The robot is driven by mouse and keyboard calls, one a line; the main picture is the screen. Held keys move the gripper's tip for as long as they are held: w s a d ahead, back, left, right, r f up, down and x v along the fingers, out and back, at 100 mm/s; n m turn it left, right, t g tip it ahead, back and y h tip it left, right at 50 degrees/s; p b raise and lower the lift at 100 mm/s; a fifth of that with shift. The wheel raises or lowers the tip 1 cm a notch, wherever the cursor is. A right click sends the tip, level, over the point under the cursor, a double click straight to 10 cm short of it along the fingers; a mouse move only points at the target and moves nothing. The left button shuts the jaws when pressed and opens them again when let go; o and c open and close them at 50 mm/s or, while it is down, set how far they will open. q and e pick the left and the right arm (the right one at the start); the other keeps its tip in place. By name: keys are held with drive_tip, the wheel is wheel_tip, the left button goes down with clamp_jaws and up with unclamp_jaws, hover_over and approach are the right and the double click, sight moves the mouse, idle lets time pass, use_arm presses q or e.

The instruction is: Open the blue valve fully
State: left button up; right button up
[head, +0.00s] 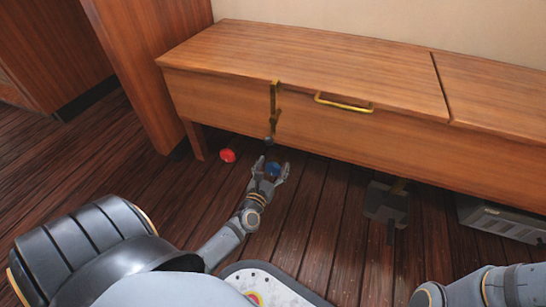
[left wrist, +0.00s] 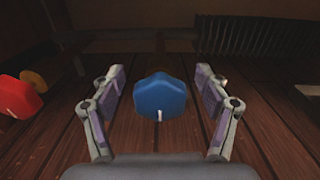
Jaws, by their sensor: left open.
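The blue valve (head: 272,169) is low under the front edge of the wooden bench, partly hidden by my left gripper in the head view. In the left wrist view the blue valve (left wrist: 160,97) is a rounded, lobed knob with a small white mark near its lower edge. My left gripper (head: 270,172) is open, with one finger on each side of the knob and a visible gap to both. In the left wrist view the open fingers (left wrist: 161,108) frame the valve. My right gripper is not in view; only part of my right arm shows at the lower right.
A red valve (head: 227,155) is left of the blue one, with a yellow one (left wrist: 34,80) behind it in the wrist view. The wooden bench (head: 300,55) overhangs the area. A dark pedal-like object (head: 386,203) and a grey box (head: 503,218) are to the right.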

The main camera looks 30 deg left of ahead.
sight(273, 165)
use_arm(q)
drive_tip(key=shift+r, duration=3.6)
drive_tip(key=shift+s, duration=0.1)
